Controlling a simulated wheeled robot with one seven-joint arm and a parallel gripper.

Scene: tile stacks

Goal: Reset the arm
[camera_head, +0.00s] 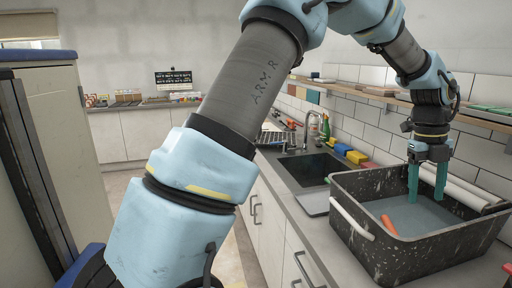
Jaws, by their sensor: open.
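My arm reaches from the bottom of the picture up and over to the right. My gripper (427,182) hangs down over a black speckled tub (371,262) on the counter. Its two green fingers are apart, and I see nothing between them. The fingertips are above or just inside the tub; the height is hard to tell. Grey-blue content fills the tub's floor, and an orange-red handle-like object (389,224) lies in it.
A sink (306,170) with a tap is left of the tub. Yellow, blue and red blocks (357,157) stand along the tiled wall. A shelf (365,93) runs above the counter, close to my forearm. A tall cabinet (65,130) stands at left.

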